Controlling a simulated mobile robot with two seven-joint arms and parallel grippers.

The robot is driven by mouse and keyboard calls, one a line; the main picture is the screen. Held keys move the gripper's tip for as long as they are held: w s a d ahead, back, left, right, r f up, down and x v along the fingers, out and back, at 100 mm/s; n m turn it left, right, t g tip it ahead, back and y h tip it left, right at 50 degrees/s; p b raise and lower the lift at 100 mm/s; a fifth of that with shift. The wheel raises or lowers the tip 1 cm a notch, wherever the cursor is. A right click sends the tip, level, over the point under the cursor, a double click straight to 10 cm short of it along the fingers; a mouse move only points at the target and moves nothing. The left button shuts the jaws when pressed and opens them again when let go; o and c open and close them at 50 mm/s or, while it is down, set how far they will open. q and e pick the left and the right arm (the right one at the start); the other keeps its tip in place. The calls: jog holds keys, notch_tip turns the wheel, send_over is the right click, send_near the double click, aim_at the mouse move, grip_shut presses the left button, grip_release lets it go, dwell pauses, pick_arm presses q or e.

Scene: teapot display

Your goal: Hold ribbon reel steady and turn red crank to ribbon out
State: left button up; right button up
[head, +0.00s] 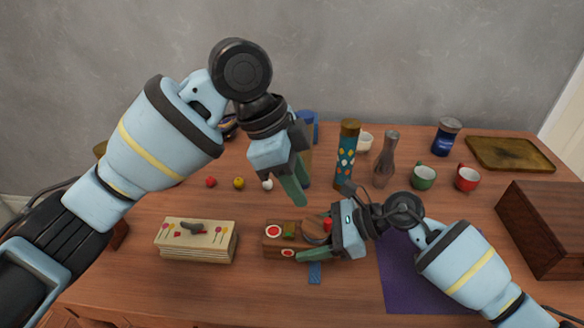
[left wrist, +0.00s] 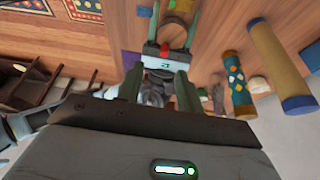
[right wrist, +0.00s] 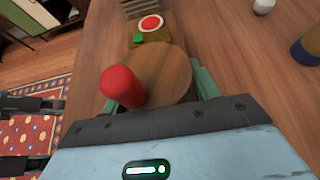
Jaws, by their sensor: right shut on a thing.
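The ribbon reel (head: 272,245) is a wooden block on the table with a round wooden disc (right wrist: 165,72) on top. The red crank (right wrist: 122,86) stands up from the disc; in the head view its red knob (head: 328,224) is beside my right gripper. A blue ribbon (head: 315,273) lies at the reel's front. My right gripper (head: 318,246) is shut on the reel, one green finger along its front side and the other mostly hidden. My left gripper (head: 298,193) is raised above and behind the reel, empty, its fingers apart in the left wrist view (left wrist: 160,78).
A decorated stack (head: 197,240) sits left of the reel, a purple mat (head: 400,275) to its right. Behind stand a patterned cylinder (head: 348,160), a vase (head: 386,160), green (head: 423,177) and red (head: 466,178) mugs. A dark wooden box (head: 545,230) stands at right.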

pick_arm(q)
jog(key=shift+v, duration=1.1)
jog(key=shift+c, duration=0.4)
